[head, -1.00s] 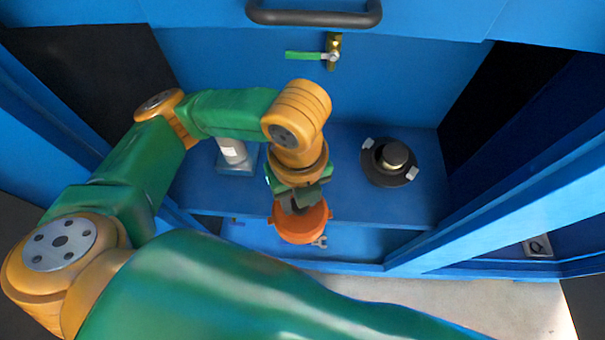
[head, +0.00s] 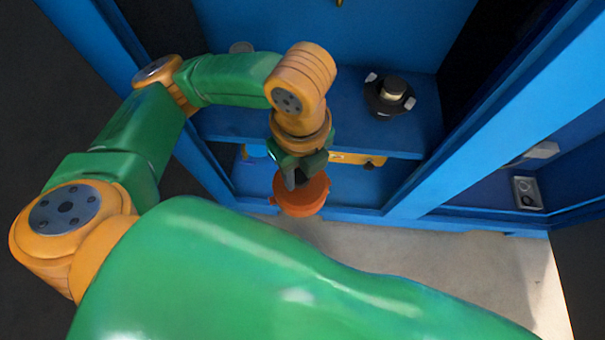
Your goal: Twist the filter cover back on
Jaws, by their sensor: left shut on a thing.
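My left gripper (head: 299,174) is shut on an orange round cover (head: 302,197). It holds the cover in front of the blue shelf, and the gripper hides part of the cover's top. A black round filter housing (head: 380,105) with a lighter cylinder (head: 391,88) in its middle and two pale clips at its rim stands uncovered on the shelf, to the right of and beyond the cover. The cover and the housing are well apart. My right gripper is not in view.
The blue upper shelf (head: 350,133) has bare room left of the housing. Blue posts (head: 470,130) frame the opening. A yellow object (head: 350,158) and a blue round item (head: 257,151) sit on the lower level. Pale floor (head: 400,250) lies in front.

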